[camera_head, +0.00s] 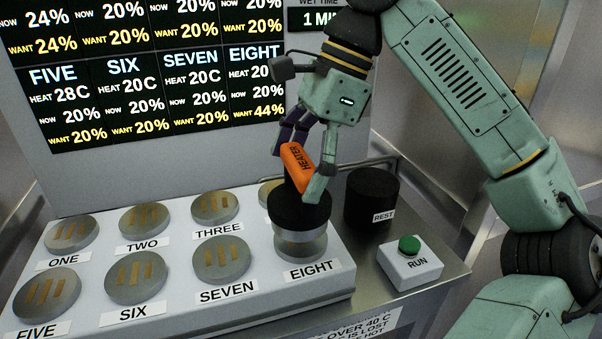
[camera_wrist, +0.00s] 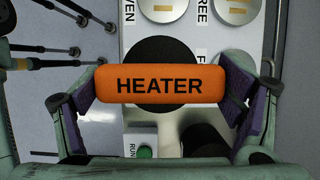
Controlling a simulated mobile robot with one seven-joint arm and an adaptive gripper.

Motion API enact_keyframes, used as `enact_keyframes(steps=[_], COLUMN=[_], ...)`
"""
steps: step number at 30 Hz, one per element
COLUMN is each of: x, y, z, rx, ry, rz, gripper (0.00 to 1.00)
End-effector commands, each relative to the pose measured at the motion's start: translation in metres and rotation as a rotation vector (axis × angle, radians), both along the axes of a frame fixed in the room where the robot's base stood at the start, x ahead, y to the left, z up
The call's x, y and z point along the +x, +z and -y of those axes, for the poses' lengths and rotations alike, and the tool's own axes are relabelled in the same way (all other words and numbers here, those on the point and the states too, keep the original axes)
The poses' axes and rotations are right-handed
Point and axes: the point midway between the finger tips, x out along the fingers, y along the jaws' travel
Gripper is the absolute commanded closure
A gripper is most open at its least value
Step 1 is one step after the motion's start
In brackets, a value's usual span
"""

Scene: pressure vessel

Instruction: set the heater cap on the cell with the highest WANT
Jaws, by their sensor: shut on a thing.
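The heater cap has a round black body (camera_head: 298,211) and an orange handle (camera_head: 296,157) marked HEATER. My gripper (camera_head: 298,170) is shut on the handle from above, a finger at each end. The cap is upright over cell EIGHT (camera_head: 300,245), at the front right of the cell block; I cannot tell whether it touches the cell. In the wrist view the orange handle (camera_wrist: 160,85) spans between the fingers, with the black body (camera_wrist: 160,53) below. The display (camera_head: 140,85) reads WANT 44% for EIGHT, the highest visible value; other visible ones read 20% or 24%.
Cells ONE (camera_head: 72,232), TWO (camera_head: 145,218), THREE (camera_head: 215,207), FIVE (camera_head: 46,291), SIX (camera_head: 135,277) and SEVEN (camera_head: 221,258) are uncovered. A black REST stand (camera_head: 371,195) and a green RUN button (camera_head: 409,245) are to the right.

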Motion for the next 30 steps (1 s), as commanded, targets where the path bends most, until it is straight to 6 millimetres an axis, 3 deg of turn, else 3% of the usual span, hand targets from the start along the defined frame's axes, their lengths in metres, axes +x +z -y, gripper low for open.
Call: enact_keyframes(steps=[4, 12, 24, 25, 30], x=[0.007, 0.007, 0.007, 0.007, 0.007], y=[-0.002, -0.033, -0.039, -0.040, -0.039], z=[0.002, 0.002, 0.001, 0.002, 0.002], rx=[0.000, 0.000, 0.002, 0.001, 0.000], ry=[0.001, 0.001, 0.001, 0.000, 0.000], rz=[0.000, 0.000, 0.001, 0.000, 0.000], gripper=[0.75, 0.75, 0.75, 0.12, 0.01])
